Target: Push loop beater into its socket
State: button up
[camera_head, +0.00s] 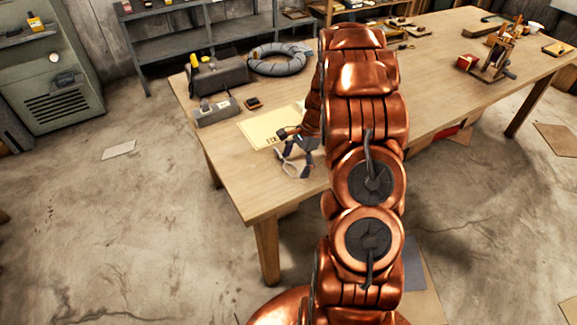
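My gripper (297,150) is small and dark in the view, low over the near left part of the wooden table, beside my copper arm. A small pale loop-shaped thing (289,168), perhaps the loop beater, shows right at the gripper's fingers, near the table's front edge. I cannot tell whether the fingers hold it, touch it or are only above it. I cannot make out the socket for certain. My arm covers the middle of the table.
A yellow sheet (270,128) lies behind the gripper on the table (240,180). Grey boxes (217,73) and a coiled grey ring (281,61) stand at the back left. A wooden device (497,55) and a red block (466,62) are at the far right.

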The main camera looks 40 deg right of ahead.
jog(key=c, duration=0.9)
jog(key=shift+r, duration=0.1)
